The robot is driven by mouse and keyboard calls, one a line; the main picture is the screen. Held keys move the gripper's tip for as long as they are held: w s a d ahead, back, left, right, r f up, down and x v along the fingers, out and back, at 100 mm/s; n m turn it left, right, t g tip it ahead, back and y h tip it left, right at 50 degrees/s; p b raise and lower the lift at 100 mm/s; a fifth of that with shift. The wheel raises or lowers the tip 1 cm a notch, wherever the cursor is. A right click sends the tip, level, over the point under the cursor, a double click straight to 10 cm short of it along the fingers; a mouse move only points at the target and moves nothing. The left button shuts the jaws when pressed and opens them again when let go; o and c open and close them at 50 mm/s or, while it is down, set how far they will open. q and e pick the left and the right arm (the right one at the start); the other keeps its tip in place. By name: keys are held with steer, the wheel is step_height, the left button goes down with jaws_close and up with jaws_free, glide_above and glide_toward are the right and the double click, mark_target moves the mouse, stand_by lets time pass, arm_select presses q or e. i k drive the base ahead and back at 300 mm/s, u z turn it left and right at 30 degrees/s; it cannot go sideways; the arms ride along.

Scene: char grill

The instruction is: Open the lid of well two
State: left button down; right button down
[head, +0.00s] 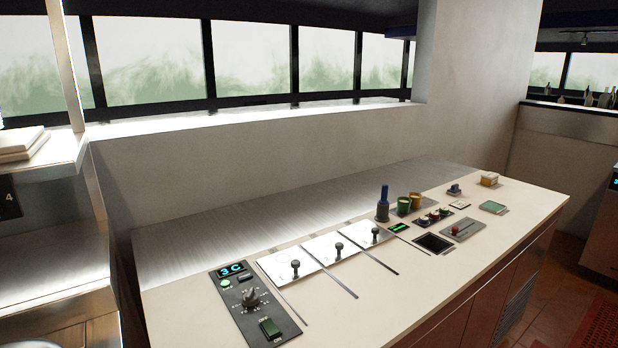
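Three flat white lids with black knob handles lie in a row in the counter top in the head view. The near-left lid (283,261), the middle lid (327,246) and the far-right lid (363,232) all look closed and flush with the counter. The middle lid's black knob (338,249) stands upright. No well number is legible on the lids; the middle one is second in the row from either end. Neither of my grippers is in view.
A black control panel (262,318) with a dial, switch and lit display is left of the lids. The steel surface (250,215) behind is clear.

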mark_target(330, 248)
steer(key=z, duration=2.15)
steer(key=i, duration=1.35)
steer(key=u, duration=3.75)
